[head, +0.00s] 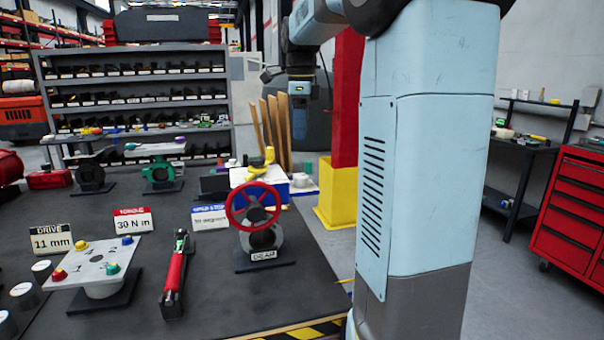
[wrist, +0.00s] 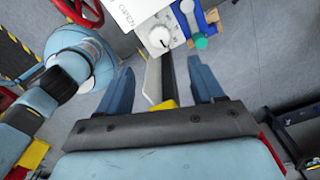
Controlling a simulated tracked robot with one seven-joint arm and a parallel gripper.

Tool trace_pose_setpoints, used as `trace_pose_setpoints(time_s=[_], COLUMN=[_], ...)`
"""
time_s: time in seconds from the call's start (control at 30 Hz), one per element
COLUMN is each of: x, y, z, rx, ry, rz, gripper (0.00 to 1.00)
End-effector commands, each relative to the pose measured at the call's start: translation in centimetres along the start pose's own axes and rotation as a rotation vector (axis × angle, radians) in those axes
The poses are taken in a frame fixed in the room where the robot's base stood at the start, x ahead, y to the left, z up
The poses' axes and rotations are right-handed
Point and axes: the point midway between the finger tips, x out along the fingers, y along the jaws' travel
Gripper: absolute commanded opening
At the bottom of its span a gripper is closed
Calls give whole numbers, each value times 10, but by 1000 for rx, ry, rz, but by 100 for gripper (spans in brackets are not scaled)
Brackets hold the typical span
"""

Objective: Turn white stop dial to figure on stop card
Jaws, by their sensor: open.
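A white round dial (wrist: 159,38) sits on a pale box (wrist: 142,14) in the wrist view, with markings around it too small to read. My gripper (wrist: 162,78) is open and empty, with its two blue fingers apart and the dial beyond their tips, roughly between them. In the head view, a blue-headed card (head: 210,216) stands on the table left of the red handwheel; its figure is too blurred to read surely. A white-topped blue box (head: 275,187) stands behind the handwheel. The dial itself is not clear in that view.
The red handwheel (head: 253,205) stands on the gear unit (head: 264,240). A teal knob (wrist: 201,41) is close right of the dial. Wooden slats (head: 272,122) rise behind.

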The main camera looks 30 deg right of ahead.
Motion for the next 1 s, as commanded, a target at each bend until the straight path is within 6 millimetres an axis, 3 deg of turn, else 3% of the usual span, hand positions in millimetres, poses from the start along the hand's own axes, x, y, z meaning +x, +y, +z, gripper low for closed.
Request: trace_pose_setpoints(time_s=[0.6, 0.8, 1.0], x=[103, 121, 126], y=[1, 1, 1], z=[0, 0, 0], rx=[-3, -3, -4], ry=[0, 0, 0], rz=[2, 0, 0], gripper=[67, 67, 67])
